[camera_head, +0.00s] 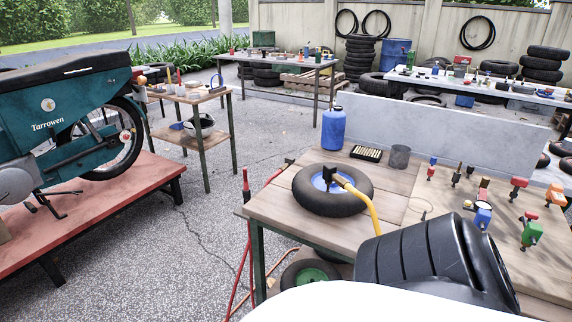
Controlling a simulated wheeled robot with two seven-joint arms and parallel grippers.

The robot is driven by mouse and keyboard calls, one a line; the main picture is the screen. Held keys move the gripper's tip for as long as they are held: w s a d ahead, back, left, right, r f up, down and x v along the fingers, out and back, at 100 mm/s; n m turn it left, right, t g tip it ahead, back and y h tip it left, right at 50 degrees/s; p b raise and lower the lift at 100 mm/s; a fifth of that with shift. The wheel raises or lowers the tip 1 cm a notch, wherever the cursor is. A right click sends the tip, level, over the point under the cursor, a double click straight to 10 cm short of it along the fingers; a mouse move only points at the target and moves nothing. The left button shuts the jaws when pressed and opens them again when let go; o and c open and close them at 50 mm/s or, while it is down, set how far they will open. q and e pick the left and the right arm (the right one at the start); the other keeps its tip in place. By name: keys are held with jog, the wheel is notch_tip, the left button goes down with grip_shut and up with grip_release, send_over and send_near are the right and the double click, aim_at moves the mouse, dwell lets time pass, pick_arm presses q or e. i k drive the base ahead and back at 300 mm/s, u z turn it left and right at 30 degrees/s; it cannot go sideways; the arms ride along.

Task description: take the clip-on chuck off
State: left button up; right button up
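A small wheel with a black tyre (309,197) and blue rim lies flat on the wooden bench (280,222). A dark chuck (329,174) stands at the wheel's blue centre, with a yellow hose (366,203) running from it. The chuck appears to be on the wheel's valve, but the valve itself is too small or hidden to make out. The hose arches over the tyre to the right and goes out of sight behind a large dark ribbed shape. Neither of my grippers is in view.
The dark ribbed shape (425,265) covers the bench's front right; I cannot tell whether it is mine. A blue bottle (333,129), grey cup (399,157) and black tray (366,153) stand behind the wheel. Several coloured fittings stand at right. A motorcycle (60,127) stands at left.

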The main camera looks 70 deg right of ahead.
aim_at(329, 169)
jog(key=i, duration=0.1)
jog(key=z, duration=1.4)
